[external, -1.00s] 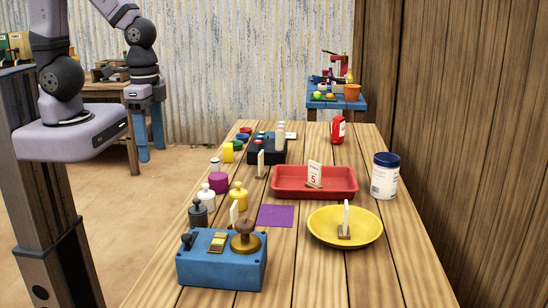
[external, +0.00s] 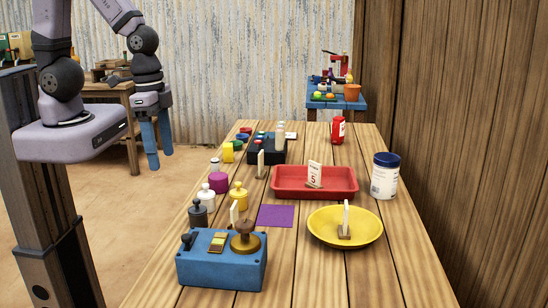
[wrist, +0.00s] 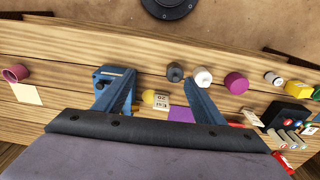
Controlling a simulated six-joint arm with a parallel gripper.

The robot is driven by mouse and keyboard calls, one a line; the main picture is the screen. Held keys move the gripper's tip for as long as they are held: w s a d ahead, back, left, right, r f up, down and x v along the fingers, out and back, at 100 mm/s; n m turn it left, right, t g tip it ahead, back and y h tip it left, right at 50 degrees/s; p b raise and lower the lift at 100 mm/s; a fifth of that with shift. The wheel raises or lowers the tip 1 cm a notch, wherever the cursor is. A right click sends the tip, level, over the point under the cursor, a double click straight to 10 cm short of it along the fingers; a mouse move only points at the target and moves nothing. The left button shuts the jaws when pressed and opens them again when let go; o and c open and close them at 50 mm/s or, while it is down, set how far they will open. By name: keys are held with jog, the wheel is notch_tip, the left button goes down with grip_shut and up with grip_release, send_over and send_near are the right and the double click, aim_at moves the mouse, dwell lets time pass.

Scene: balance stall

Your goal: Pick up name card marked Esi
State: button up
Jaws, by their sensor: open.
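Several upright name cards stand on the table; their names are too small to read in the external view. One card (external: 234,213) stands nearly edge-on behind the blue scale box (external: 222,262). Others are a card by the black box (external: 261,163), a card marked 5 in the red tray (external: 314,174) and a card in the yellow dish (external: 346,215). In the wrist view, a small card (wrist: 161,102) with dark marks shows between my fingers; I cannot surely read Esi on it. My gripper (external: 160,160) is open, left of the table and apart from every card.
A dark weight (external: 197,214), a white weight (external: 206,197) and a yellow weight (external: 238,196) stand near the scale box. A purple mat (external: 276,215) lies flat beside them. A lidded white jar (external: 385,177) and a red bottle (external: 338,130) stand right. The front right tabletop is clear.

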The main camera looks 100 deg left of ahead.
aim_at(233, 207)
jog(key=w+d+f+t+b, duration=0.2)
jog(key=w+f+t, duration=0.75)
jog(key=w, duration=0.65)
jog(key=s+a+f+t+b, duration=0.1)
jog(key=f, duration=0.1)
jog(key=a+f+m+t+y+b, duration=0.1)
jog(key=a+t, duration=0.1)
jog(key=s+a+f+m+t+y+b, duration=0.1)
jog(key=f+t+b, duration=0.1)
jog(key=shift+s+a+f, duration=0.15)
jog(key=shift+s+f, duration=0.2)
jog(key=shift+w+a+p, duration=0.1)
jog(key=shift+w+p, duration=0.35)
jog(key=shift+w, duration=0.25)
jog(key=shift+f+p+x, duration=0.15)
jog(key=shift+p+x, duration=0.55)
jog(key=shift+x, duration=0.8)
jog(key=shift+f+p+x, duration=0.2)
jog(key=shift+p+x, duration=0.5)
jog(key=shift+x, duration=0.8)
jog(key=shift+s, duration=0.1)
jog(key=c, duration=1)
